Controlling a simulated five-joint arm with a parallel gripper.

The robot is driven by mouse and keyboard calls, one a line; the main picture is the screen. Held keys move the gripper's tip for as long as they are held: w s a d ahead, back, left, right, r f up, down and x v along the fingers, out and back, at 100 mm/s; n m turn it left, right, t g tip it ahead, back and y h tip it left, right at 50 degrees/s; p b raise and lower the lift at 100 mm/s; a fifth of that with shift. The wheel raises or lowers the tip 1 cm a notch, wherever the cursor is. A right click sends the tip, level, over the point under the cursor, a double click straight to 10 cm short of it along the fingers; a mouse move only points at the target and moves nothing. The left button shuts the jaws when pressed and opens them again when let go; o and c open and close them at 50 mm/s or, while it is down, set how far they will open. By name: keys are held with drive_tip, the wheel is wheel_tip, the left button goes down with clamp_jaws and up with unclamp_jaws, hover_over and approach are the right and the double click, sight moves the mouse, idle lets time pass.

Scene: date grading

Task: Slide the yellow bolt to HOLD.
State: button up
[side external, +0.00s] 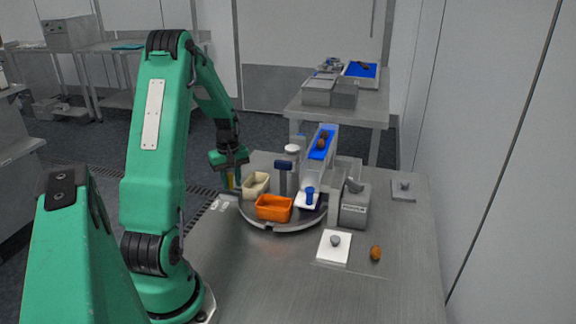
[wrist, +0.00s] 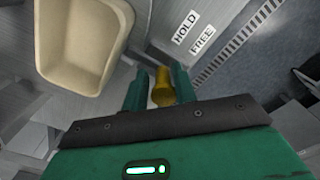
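The yellow bolt (wrist: 162,88) stands between the two fingers of my gripper (wrist: 160,88) in the wrist view. The fingers lie close on both sides of it; I cannot tell whether both press on it. The HOLD label (wrist: 185,27) and the FREE label (wrist: 202,40) are on the grey surface beyond the fingertips. In the side view my gripper (side external: 232,178) points down at the left edge of the round turntable (side external: 285,226). A little yellow shows below it there, mostly hidden by the fingers.
A cream bin (wrist: 78,50) stands close left of my fingers in the wrist view. On the turntable an orange bin (side external: 273,208) is at the front. A blue-lined chute (side external: 321,143) and a grey box (side external: 355,205) stand right.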

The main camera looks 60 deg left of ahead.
sight(231, 175)
drive_tip(key=shift+o, duration=0.9)
drive_tip(key=shift+r, duration=0.1)
drive_tip(key=shift+w+r, duration=0.1)
drive_tip(key=shift+r, duration=3.75)
